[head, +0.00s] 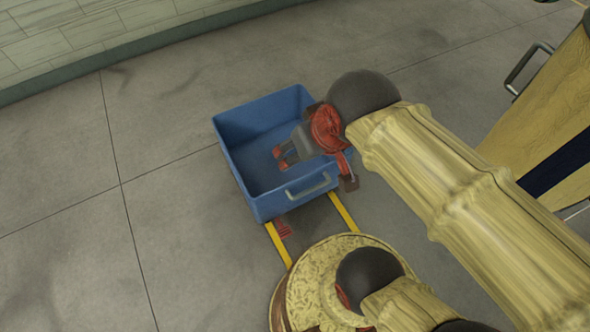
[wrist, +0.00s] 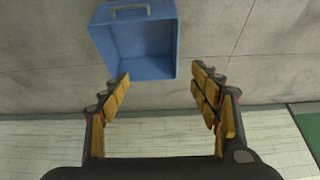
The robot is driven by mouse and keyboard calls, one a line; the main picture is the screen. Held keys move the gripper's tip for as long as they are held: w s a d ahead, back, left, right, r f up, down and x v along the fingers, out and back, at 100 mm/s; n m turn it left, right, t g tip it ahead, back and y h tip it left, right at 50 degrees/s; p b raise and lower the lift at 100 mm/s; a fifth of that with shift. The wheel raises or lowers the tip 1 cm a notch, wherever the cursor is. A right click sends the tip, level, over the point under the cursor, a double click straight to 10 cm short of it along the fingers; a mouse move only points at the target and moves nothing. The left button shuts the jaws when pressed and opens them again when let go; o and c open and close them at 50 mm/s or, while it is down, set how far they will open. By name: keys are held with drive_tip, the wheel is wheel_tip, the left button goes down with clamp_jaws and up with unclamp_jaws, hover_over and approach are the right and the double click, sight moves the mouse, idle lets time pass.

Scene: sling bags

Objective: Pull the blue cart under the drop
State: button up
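The blue cart (head: 235,150) is an open-topped, empty-looking box on the grey floor in the head view. Its grey bar handle (head: 308,186) is on the side nearest my base. My gripper (head: 318,168) is over the cart near its right side, partly hiding it. In the wrist view my gripper (wrist: 161,82) has its two fingers wide apart with nothing between them. There the cart (wrist: 172,68) lies beyond the fingertips, and its handle (wrist: 130,9) is at the top edge, away from the fingers. I cannot identify the drop.
Two yellow floor lines (head: 279,243) run from the cart towards my base, with a red mark (head: 283,228) between them. A tan panel with a dark blue stripe (head: 555,160) and a metal handle (head: 525,66) stands at right. A pale wall (head: 90,35) is behind. Floor left is clear.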

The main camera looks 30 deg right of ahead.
drive_tip(key=w+d+f+g+p, duration=0.1)
drive_tip(key=d+f+g, duration=0.1)
drive_tip(key=f, duration=0.2)
drive_tip(key=w+d+f+m+g, duration=0.1)
drive_tip(key=f+g, duration=0.1)
drive_tip(key=f, duration=0.2)
drive_tip(key=w+d+f+g+p, duration=0.1)
drive_tip(key=d+f, duration=0.1)
drive_tip(key=f, duration=0.2)
drive_tip(key=shift+w+d+f+m+g+p, duration=0.2)
drive_tip(key=shift+w+d+m+g+p, duration=0.1)
drive_tip(key=shift+g+p, duration=0.1)
drive_tip(key=c, duration=0.7)
drive_tip(key=shift+o, duration=0.2)
drive_tip(key=w+d+f+n+g+p, duration=0.1)
drive_tip(key=d+f, duration=0.2)
drive_tip(key=f, duration=0.4)
drive_tip(key=w+d+f+n+g+p, duration=0.1)
drive_tip(key=w+d+f, duration=0.15)
drive_tip(key=f, duration=0.45)
drive_tip(key=n+t+p, duration=0.2)
drive_tip(key=n+t, duration=0.3)
drive_tip(key=n, duration=1.3)
approach(312, 189)
drive_tip(key=f, duration=0.1)
drive_tip(key=shift+b+x, duration=1.15)
drive_tip(key=shift+x, duration=2.8)
drive_tip(key=shift+w+r, duration=0.1)
drive_tip(key=shift+w, duration=0.05)
clamp_jaws()
